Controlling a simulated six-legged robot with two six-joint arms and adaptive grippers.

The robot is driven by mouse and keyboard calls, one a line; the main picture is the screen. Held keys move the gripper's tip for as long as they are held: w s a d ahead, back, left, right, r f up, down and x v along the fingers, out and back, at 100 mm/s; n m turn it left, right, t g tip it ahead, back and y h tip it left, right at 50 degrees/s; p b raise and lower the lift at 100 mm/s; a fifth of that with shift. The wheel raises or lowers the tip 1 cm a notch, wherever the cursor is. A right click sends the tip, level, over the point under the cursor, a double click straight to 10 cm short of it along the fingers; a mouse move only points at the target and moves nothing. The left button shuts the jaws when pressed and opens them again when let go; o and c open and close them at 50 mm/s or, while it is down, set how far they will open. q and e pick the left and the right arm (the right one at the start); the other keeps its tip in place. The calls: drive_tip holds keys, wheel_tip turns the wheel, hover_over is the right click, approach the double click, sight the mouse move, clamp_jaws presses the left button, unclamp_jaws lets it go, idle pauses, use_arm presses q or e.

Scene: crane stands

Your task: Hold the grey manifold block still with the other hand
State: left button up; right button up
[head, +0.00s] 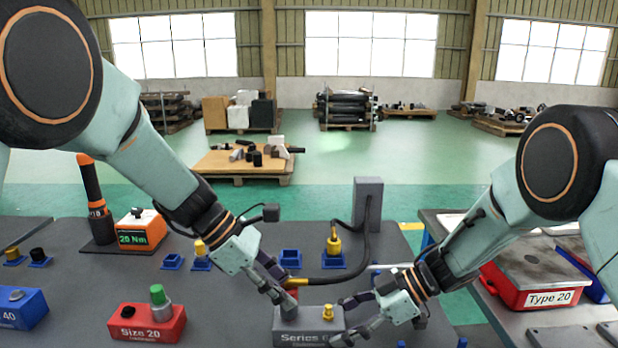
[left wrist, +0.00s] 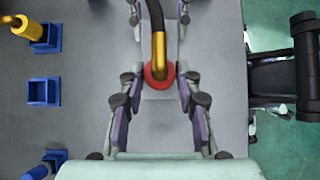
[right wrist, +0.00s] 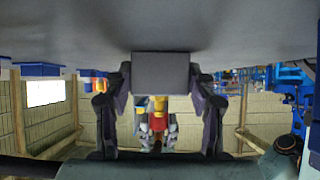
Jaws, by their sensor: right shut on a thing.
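The grey manifold block (head: 308,338), marked "Series 6" with the rest of the label covered, sits on the dark bench at the bottom centre. My right gripper (head: 342,320) is shut on it from the right; in the right wrist view the block (right wrist: 160,72) fills the space between the fingers. A small yellow fitting (head: 328,312) stands on its top.
A black hose (head: 350,275) runs from a grey post (head: 368,205) towards my left gripper. A red "Size 20" block (head: 147,325) stands to the left. Blue holders (head: 290,258) stand behind. A side table with a red "Type 20" tray (head: 525,292) is at the right.

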use_arm(q)
clamp_jaws()
drive_tip(key=shift+r, duration=0.2)
idle(0.3)
drive_tip(key=shift+r, duration=2.35)
use_arm(e)
drive_tip(key=o, duration=1.5)
